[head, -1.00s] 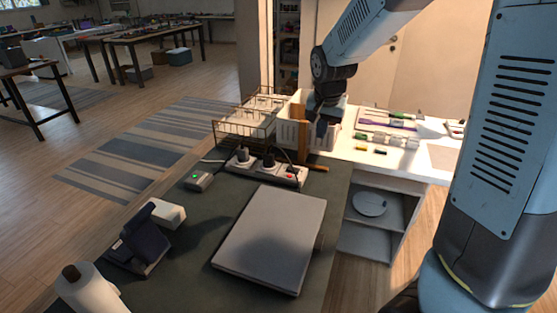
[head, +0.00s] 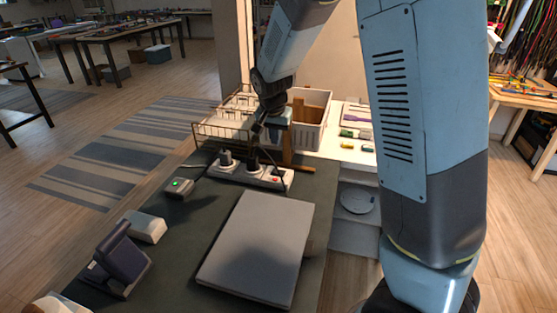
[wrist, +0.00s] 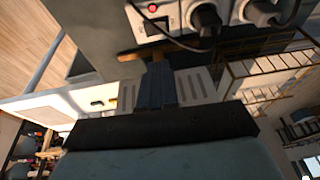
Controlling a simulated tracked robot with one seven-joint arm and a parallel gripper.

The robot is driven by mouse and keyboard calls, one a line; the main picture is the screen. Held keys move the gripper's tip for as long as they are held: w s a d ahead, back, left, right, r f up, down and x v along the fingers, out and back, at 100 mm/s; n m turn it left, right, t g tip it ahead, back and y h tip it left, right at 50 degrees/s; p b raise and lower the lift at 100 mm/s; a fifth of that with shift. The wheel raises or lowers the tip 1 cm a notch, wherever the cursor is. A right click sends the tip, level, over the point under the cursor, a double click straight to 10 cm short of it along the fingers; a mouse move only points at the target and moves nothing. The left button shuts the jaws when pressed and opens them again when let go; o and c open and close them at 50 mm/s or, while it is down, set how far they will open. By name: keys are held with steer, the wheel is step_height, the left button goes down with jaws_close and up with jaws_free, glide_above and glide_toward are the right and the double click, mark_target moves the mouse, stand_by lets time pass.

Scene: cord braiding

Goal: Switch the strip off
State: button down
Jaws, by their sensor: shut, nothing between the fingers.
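The white power strip (head: 238,175) lies on the dark green table top with dark plugs in it.
A grey flat slab (head: 258,245) lies in front. A wire rack (head: 215,130) and a white crate (head: 312,115) stand behind. A dark cord runs over the strip.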

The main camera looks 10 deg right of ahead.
glide_above(276, 171)
steer(key=s, duration=0.1)
step_height(276, 171, down, 12)
steer(key=shift+s+a+r, duration=0.1)
steer(key=shift+r, duration=0.05)
steer(key=shift+a+f, duration=0.1)
steer(key=shift+f, duration=0.8)
